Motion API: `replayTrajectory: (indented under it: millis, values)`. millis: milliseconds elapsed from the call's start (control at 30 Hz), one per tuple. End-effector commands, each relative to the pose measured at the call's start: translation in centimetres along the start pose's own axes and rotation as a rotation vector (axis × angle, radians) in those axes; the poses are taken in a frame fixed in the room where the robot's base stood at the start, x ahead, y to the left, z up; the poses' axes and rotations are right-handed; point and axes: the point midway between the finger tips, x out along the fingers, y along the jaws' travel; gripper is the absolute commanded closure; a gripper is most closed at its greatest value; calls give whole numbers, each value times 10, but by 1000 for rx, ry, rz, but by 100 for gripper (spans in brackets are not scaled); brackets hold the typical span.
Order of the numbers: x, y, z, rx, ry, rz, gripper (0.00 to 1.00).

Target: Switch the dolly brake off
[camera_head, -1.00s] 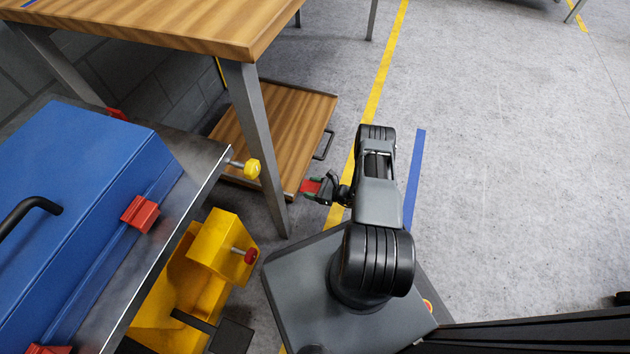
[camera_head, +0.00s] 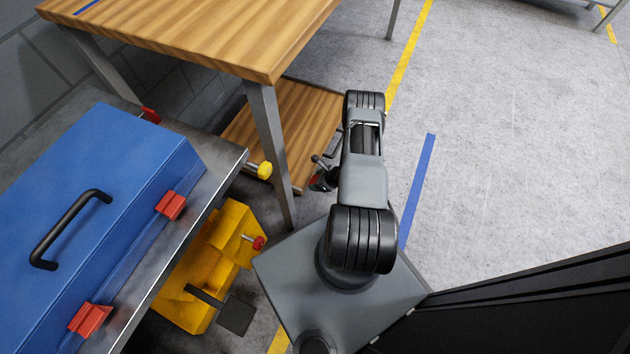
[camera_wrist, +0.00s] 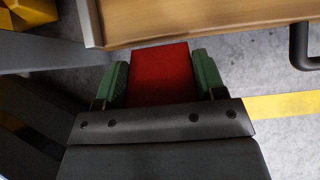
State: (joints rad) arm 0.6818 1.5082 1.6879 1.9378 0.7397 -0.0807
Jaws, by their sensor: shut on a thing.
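The dolly (camera_head: 275,135) is a low wooden platform under the workbench, with a dark handle on its right side. In the wrist view its wooden edge (camera_wrist: 200,22) runs across the top. A red brake piece (camera_wrist: 160,72) sits at that edge, between the green pads of my gripper (camera_wrist: 162,85). The gripper is shut on it. In the head view my gripper (camera_head: 323,177) is at the dolly's near right corner, partly hidden by my arm. How the red piece joins the dolly is hidden.
A workbench (camera_head: 215,35) stands over the dolly, its metal leg (camera_head: 268,150) left of my gripper. At left, a steel table (camera_head: 236,160) holds a blue case (camera_head: 110,190). A yellow part (camera_head: 205,260) lies below. Open floor (camera_head: 500,150) is at right.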

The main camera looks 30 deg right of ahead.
Motion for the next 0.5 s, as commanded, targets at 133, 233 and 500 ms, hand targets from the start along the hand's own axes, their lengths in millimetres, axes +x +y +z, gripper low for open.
replayTrajectory:
  millis: [133, 233, 500]
  values:
    - [0, 3, 0, 5, 29, 6, 79]
    - [0, 3, 1, 5, 38, 6, 79]
    - [1, 4, 1, 4, 42, 7, 79]
